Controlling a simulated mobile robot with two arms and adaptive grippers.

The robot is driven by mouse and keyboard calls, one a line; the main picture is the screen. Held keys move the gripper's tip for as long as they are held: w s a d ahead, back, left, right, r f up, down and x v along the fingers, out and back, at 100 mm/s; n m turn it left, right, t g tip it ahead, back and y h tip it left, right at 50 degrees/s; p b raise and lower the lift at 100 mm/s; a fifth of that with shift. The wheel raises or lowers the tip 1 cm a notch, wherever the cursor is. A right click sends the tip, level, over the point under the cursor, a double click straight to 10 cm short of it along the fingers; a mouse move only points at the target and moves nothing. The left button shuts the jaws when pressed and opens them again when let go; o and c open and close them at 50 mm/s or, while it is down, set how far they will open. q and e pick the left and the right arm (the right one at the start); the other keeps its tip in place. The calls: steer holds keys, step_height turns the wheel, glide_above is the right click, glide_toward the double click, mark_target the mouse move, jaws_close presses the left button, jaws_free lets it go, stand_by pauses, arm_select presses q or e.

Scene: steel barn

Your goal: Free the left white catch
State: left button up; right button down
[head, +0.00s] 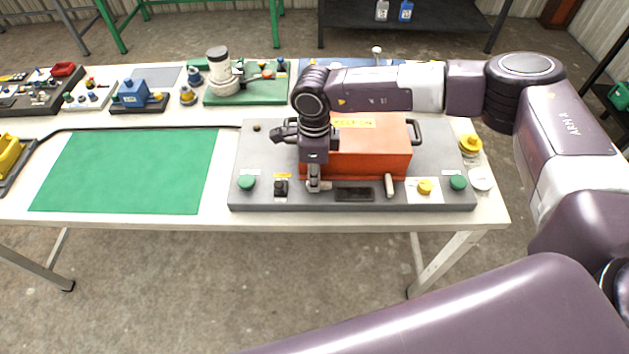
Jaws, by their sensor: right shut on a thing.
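An orange box-shaped cover (372,150) with a yellow label on top sits on a grey panel (450,150). The right white catch (390,186) stands upright at the cover's front right corner. My right gripper (314,182) reaches down at the cover's front left corner and is shut on the left white catch, which it mostly hides. I cannot tell how far that catch is turned. My left gripper is not in view.
The panel's front edge carries green buttons (246,182), a black switch (281,188) and a yellow knob (425,187). A yellow-topped jar (469,146) stands at its right. A clear green mat (130,170) lies left; small fixtures line the back.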

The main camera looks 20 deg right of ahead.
steer(key=shift+w+r, duration=0.1)
stand_by(0.4)
steer(key=c, duration=2.3)
jaws_free()
steer(key=shift+o, duration=0.2)
step_height(320, 180, up, 12)
